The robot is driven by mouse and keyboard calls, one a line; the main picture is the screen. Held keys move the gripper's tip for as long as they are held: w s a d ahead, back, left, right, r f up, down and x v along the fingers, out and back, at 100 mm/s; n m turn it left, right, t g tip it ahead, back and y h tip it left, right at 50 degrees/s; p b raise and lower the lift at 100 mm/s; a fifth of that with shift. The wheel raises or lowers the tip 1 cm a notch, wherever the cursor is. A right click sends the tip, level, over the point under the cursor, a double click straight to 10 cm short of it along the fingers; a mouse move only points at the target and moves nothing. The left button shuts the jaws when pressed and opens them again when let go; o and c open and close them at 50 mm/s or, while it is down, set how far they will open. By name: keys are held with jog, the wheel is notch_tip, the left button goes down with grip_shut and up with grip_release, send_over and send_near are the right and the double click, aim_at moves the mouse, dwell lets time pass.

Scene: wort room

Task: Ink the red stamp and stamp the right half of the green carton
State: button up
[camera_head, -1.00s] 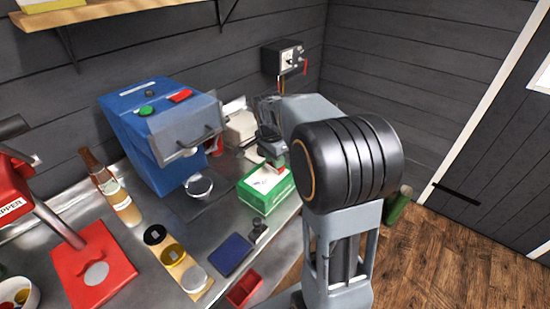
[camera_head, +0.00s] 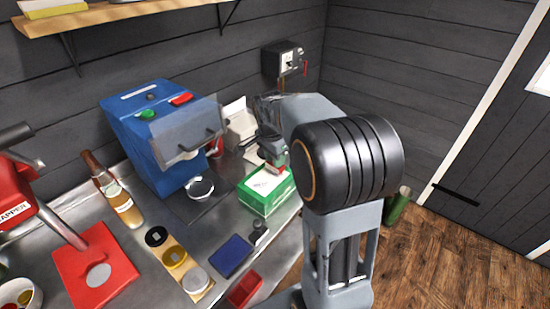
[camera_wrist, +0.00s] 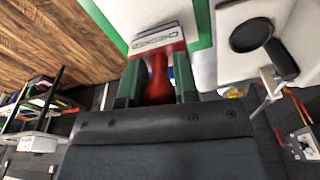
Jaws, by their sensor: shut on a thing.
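The red stamp (camera_wrist: 158,78) is upright between the green jaws of my gripper (camera_wrist: 158,92) in the wrist view, with a label reading CHECKED on its block. The green carton (camera_head: 266,205) lies on the steel counter, its white top panel carrying some dark marking towards the left. My gripper (camera_head: 272,156) and a bit of the red stamp (camera_head: 277,170) show over the carton's far right part. Whether the stamp touches the top is hard to tell. The stamp's underside is hidden. A flat dark blue pad (camera_head: 232,254) lies in front of the carton.
A blue machine (camera_head: 160,130) stands behind left of the carton, with a white device (camera_head: 240,122) beside it. A small dark object (camera_head: 258,231), a red tray (camera_head: 245,289), a bottle (camera_head: 120,203) and a red press (camera_head: 95,262) occupy the counter.

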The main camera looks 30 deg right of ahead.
jog(key=shift+r+p, duration=1.9)
jog(key=shift+r, duration=0.95)
